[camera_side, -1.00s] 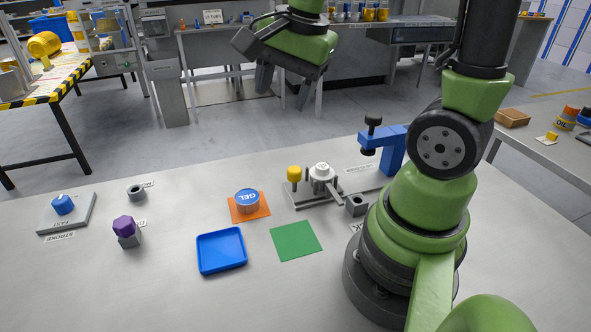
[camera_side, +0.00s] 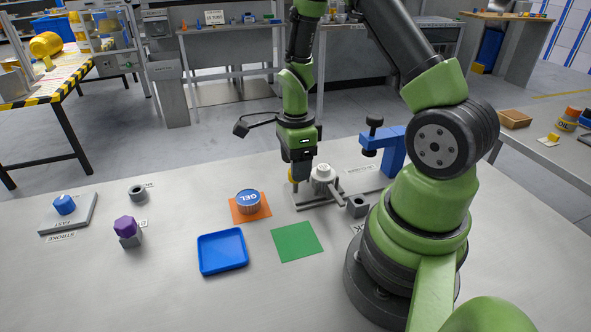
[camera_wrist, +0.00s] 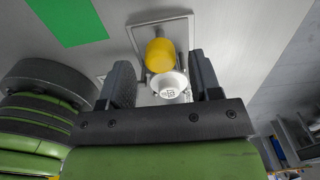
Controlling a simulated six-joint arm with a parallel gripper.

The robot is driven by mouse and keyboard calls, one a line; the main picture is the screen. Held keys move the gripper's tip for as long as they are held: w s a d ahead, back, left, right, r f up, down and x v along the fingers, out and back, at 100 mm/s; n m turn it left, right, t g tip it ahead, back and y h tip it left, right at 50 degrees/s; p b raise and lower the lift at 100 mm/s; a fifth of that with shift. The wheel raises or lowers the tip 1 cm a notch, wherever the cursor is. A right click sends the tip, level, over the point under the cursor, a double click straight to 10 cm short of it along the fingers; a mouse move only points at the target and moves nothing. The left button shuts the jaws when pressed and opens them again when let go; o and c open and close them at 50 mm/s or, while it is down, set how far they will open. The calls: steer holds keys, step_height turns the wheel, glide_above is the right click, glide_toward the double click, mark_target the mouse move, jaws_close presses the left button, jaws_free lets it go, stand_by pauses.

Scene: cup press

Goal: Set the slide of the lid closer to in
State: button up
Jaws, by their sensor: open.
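The lid closer is a grey plate (camera_side: 318,204) with a white round head (camera_side: 323,173) and a yellow knob (camera_side: 293,184) at its left. My gripper (camera_side: 298,178) points down at the knob in the side view and partly hides it. In the wrist view my open gripper (camera_wrist: 162,82) has a finger on each side of the yellow knob (camera_wrist: 160,54) and a white round piece (camera_wrist: 168,84). Gaps show between the fingers and the knob; I see no grip on it. The slide's markings cannot be read.
A blue press (camera_side: 392,147) stands right of the closer, near my arm. A grey block (camera_side: 357,206) is in front of it. A GEL jar (camera_side: 248,202) on an orange mat, a blue tray (camera_side: 222,267) and a green mat (camera_side: 297,242) lie nearer.

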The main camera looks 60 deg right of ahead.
mark_target(329, 166)
steer(key=shift+f, duration=1.15)
jaws_close()
steer(key=s+d, duration=0.5)
steer(key=shift+s+d, duration=0.2)
jaws_free()
steer(key=shift+r, duration=0.1)
